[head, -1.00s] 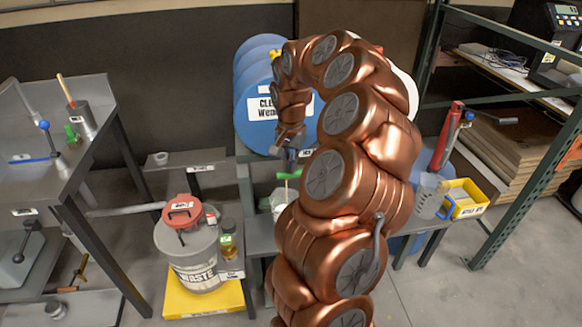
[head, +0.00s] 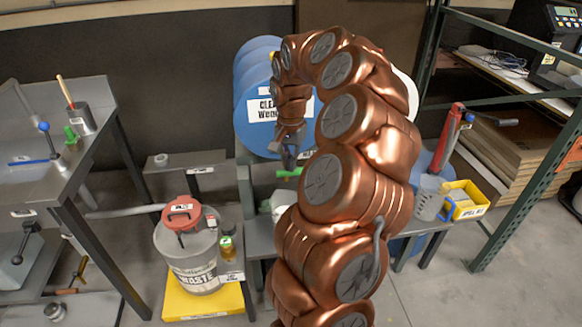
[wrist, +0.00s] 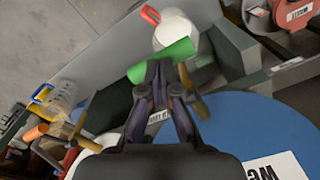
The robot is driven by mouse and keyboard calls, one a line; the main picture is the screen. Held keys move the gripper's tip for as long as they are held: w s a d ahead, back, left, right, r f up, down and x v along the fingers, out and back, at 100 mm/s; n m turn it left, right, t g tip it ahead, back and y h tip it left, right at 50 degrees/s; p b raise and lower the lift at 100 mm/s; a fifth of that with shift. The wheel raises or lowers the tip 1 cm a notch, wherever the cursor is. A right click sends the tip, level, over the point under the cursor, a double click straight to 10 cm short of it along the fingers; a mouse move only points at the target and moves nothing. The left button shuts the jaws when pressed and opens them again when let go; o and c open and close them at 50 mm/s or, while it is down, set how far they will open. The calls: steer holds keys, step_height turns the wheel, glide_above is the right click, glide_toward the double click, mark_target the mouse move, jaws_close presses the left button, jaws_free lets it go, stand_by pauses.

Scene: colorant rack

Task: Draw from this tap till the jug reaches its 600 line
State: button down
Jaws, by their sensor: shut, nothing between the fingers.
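A green lever (head: 288,172) shows below my gripper in the head view. In the wrist view the green lever (wrist: 162,60) lies at my fingertips, by brass-coloured fittings (wrist: 190,92); whether they touch is unclear. My gripper (wrist: 165,70) is shut and empty; it also shows in the head view (head: 289,160). A clear jug with a blue handle (head: 429,196) stands upright on the right bench, and it shows in the wrist view (wrist: 62,97). Its markings and level are too small to read. A white vessel (head: 282,203) sits below the lever, partly hidden by my arm.
Blue drums (head: 252,115) stand behind my gripper. A grey waste bucket (head: 191,255) with a red lid stands on a yellow base at the left. A yellow bin (head: 465,200) is beside the jug, near a red upright fitting (head: 447,135). A green rack post (head: 530,180) bounds the right.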

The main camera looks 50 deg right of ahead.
steer(key=shift+r, duration=0.9)
steer(key=shift+r, duration=0.1)
steer(key=shift+r+p, duration=0.4)
steer(key=shift+r, duration=2)
